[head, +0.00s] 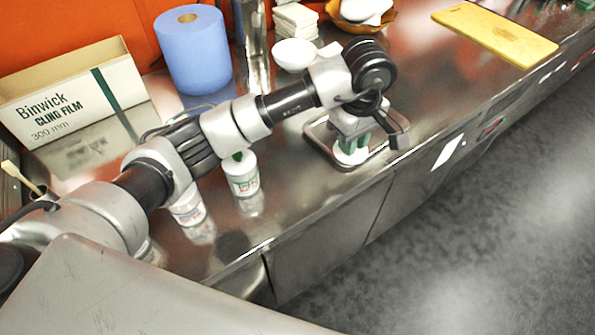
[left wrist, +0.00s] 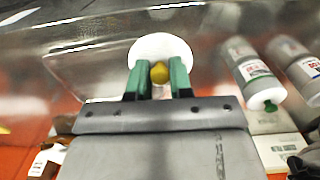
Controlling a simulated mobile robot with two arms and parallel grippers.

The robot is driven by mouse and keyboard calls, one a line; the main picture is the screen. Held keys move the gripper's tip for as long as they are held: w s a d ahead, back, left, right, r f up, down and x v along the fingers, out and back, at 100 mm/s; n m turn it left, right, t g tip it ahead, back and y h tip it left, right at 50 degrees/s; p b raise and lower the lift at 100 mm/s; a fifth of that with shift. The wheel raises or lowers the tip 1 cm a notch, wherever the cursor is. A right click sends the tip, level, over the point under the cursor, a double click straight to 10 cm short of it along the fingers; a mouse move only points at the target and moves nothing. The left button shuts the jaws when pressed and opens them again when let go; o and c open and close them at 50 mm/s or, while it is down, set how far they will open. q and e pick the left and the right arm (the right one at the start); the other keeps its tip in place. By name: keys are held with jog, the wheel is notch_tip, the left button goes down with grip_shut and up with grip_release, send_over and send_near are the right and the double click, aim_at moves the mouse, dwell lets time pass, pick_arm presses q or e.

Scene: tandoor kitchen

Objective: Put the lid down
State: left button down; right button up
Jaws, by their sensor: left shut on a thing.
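My left gripper (head: 354,141) is over the small metal tray (head: 318,138) near the counter's front edge. In the left wrist view its green fingertips (left wrist: 159,68) are shut on the yellow knob (left wrist: 159,73) of a round white lid (left wrist: 160,46). The lid (head: 350,156) shows in the head view as a white disc below the green fingers, within the tray's outline. The arm and fingers hide part of the lid and tray. I cannot tell whether the lid touches the tray. My right gripper is not in view.
Two white jars (head: 242,174) (head: 188,206) stand left of the tray. Behind are a white bowl (head: 293,55), a blue paper roll (head: 192,50) and a cling film box (head: 72,98). A yellow board (head: 495,35) lies at the far right. The counter between tray and board looks clear.

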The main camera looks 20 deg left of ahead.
pick_arm(q)
jog(key=p, duration=0.4)
send_over(297, 168)
jog(key=f, duration=0.6)
jog(key=shift+s+d+f, duration=0.1)
jog(key=shift+d+f, duration=0.1)
jog(key=shift+d, duration=0.05)
jog(key=shift+a+f, duration=0.2)
notch_tip(297, 168, down, 3)
jog(key=shift+f+p, duration=0.1)
jog(key=shift+p, duration=0.25)
jog(key=shift+f, duration=0.45)
jog(key=shift+f, duration=0.15)
jog(key=c, duration=1)
grip_release()
